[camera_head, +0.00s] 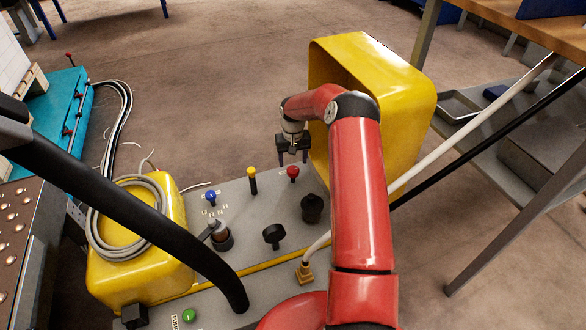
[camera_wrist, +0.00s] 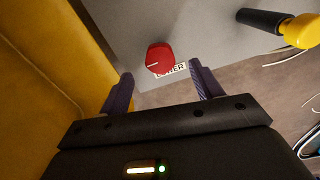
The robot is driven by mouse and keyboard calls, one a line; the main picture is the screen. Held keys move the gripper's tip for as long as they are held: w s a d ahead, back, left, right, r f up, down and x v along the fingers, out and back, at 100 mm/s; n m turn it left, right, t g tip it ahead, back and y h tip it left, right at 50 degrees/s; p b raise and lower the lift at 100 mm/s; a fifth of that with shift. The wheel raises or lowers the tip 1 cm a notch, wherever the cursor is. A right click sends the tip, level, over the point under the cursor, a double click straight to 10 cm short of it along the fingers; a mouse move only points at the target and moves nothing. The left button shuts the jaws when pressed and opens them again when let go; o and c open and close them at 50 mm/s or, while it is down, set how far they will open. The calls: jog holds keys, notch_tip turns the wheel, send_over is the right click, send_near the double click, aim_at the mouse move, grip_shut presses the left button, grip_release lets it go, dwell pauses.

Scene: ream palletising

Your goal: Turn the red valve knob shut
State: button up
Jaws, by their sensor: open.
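The red valve knob (camera_head: 293,173) stands on the grey panel, near the panel's far edge. In the wrist view the red knob (camera_wrist: 160,58) shows a white line on its face, and a partly hidden label lies beside it. My gripper (camera_head: 292,158) is above the knob in the head view, with its fingers pointing down. In the wrist view my gripper (camera_wrist: 162,88) is open, its two dark fingers spread wide with nothing between them. The knob appears beyond the fingertips, between their lines, and apart from them.
A yellow-topped lever (camera_head: 252,180) stands left of the red knob, and a blue knob (camera_head: 211,197) farther left. A black knob (camera_head: 312,207) is close in front. A large yellow housing (camera_head: 405,85) rises close on the right. A yellow box with coiled cable (camera_head: 110,268) sits at left.

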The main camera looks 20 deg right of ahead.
aim_at(293, 169)
notch_tip(293, 169, down, 4)
jog(key=shift+f, duration=0.15)
jog(key=c, duration=1)
